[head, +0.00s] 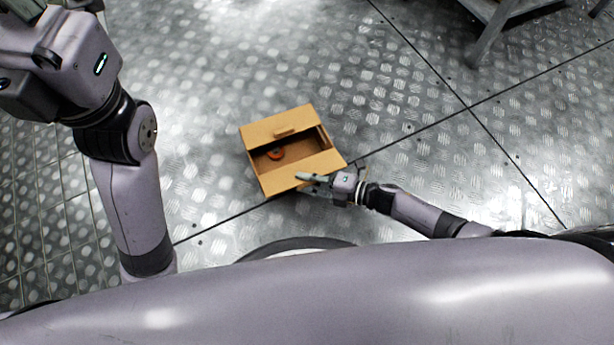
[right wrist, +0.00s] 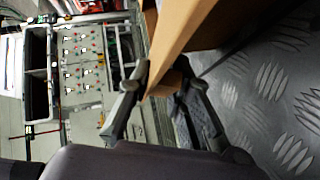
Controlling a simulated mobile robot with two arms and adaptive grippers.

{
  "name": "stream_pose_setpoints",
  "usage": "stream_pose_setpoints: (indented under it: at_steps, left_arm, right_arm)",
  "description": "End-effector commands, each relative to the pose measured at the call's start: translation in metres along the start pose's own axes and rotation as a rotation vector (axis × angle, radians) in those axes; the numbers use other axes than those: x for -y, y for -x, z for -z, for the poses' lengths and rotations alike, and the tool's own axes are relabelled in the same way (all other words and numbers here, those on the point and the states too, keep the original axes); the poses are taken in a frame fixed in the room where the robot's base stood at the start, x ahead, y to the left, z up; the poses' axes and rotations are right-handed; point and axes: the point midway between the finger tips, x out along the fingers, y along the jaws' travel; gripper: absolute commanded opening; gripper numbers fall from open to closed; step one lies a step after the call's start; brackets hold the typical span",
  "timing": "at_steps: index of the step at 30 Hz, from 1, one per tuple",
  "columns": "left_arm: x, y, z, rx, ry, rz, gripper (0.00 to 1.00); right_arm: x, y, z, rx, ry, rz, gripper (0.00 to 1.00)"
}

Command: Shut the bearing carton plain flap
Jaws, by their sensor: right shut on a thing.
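The brown bearing carton (head: 255,165) stands on the metal floor with its top partly open. Its far flap (head: 275,124) carries a small tab. The plain flap (head: 292,172) appears to be the bare panel on the near side, sloping over part of the opening. An orange-red ring-shaped thing (head: 275,154) shows inside. My right gripper (head: 314,180) is at the carton's near right side, shut on a cardboard edge. In the right wrist view its fingers (right wrist: 160,82) straddle that edge (right wrist: 184,32). My left arm is at the left; its gripper is out of view.
Bare tread-plate floor surrounds the carton. A grey metal stand (head: 490,28) is at the top right. The right wrist view shows a panel with coloured buttons (right wrist: 88,52) in the background.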

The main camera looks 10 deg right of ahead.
Motion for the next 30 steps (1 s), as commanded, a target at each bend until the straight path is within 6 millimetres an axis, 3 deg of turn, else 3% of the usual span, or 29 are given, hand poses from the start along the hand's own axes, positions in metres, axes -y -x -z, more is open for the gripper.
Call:
stream_pose_setpoints:
  at_steps: [15, 16, 23, 30]
  left_arm:
    - [0.0004, 0.0028, -0.0011, 0.01, 0.002, 0.004, 0.0]
    - [0.0004, 0.0028, -0.0011, 0.01, 0.002, 0.004, 0.0]
    - [0.0003, 0.0026, -0.0011, 0.01, 0.002, 0.004, 0.0]
    - [0.0004, 0.0023, -0.0013, 0.011, 0.002, 0.004, 0.0]
  right_arm:
    - [0.0046, 0.0017, -0.0006, 0.005, -0.016, 0.021, 0.0]
    - [0.0046, 0.0017, -0.0005, 0.005, -0.016, 0.021, 0.21]
    - [0.0022, 0.0009, -0.0002, 0.002, -0.013, 0.016, 0.36]
    - [0.0005, 0.0004, 0.0, 0.001, -0.012, 0.013, 0.37]
